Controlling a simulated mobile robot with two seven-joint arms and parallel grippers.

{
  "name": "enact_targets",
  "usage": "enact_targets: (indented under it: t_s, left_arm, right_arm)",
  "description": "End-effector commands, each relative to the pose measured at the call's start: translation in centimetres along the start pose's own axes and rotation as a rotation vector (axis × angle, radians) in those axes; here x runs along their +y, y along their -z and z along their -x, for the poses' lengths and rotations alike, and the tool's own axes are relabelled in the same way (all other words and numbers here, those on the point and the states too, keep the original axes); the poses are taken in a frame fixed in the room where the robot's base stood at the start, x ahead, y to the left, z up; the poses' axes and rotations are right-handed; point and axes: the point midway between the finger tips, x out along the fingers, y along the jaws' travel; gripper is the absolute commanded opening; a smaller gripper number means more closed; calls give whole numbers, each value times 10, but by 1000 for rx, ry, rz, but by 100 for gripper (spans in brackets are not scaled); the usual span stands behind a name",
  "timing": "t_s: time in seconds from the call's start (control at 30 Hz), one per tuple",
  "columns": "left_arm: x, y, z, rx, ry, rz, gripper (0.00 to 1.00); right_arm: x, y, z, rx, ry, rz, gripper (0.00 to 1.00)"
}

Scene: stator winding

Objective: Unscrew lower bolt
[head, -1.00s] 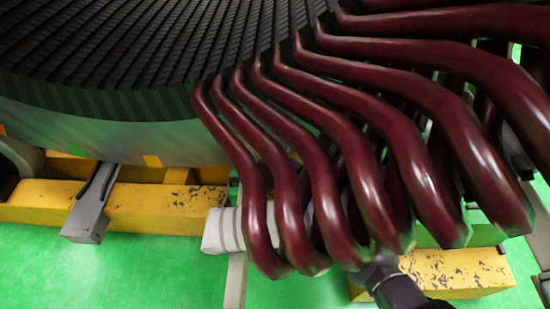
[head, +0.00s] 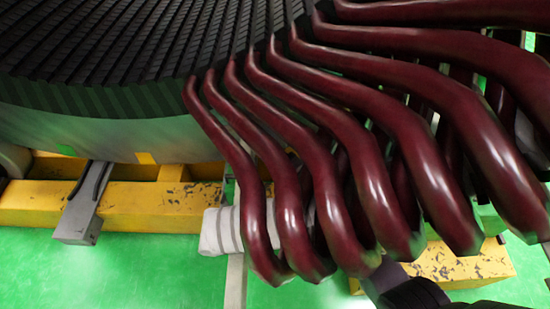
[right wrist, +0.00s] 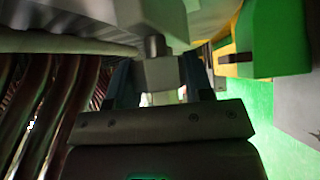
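The right wrist view shows a light grey block-shaped bolt (right wrist: 157,73) below a short round stem under a pale grey part. My right gripper (right wrist: 157,70) has one dark blue finger on each side of this block, and both appear to touch it. The finger tips are partly in shadow. In the head view my dark right wrist (head: 415,294) is at the bottom, below the coil ends; its fingers and the bolt are hidden behind them. My left gripper is not in view.
Several thick dark red coil bars (head: 380,190) hang over the right arm from the dark slotted stator (head: 150,50). A yellow frame beam (head: 160,207) and a grey bracket (head: 82,205) are at the left. A yellow block (head: 465,265) is right of the wrist. The green floor (head: 120,275) is bare at lower left.

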Motion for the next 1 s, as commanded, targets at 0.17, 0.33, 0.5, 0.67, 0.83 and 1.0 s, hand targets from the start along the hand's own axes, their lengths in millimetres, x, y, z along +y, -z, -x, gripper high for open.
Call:
enact_targets:
  t_s: [0.17, 0.33, 0.5, 0.67, 0.83, 1.0]
  left_arm:
    - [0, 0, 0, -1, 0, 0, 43]
    - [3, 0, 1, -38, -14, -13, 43]
    - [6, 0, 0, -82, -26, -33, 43]
    - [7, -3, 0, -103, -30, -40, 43]
    - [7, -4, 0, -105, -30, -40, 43]
    - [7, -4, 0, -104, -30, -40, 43]
  right_arm:
    - [0, 0, 0, 0, 3, 3, 24]
    - [7, -2, -1, 0, 61, 70, 24]
    - [7, -2, -1, 0, 142, 149, 24]
    - [2, -1, 0, 0, 175, 177, 24]
    - [0, 0, 0, 0, 177, 176, 24]
    - [0, 0, 0, 0, 176, 176, 60]
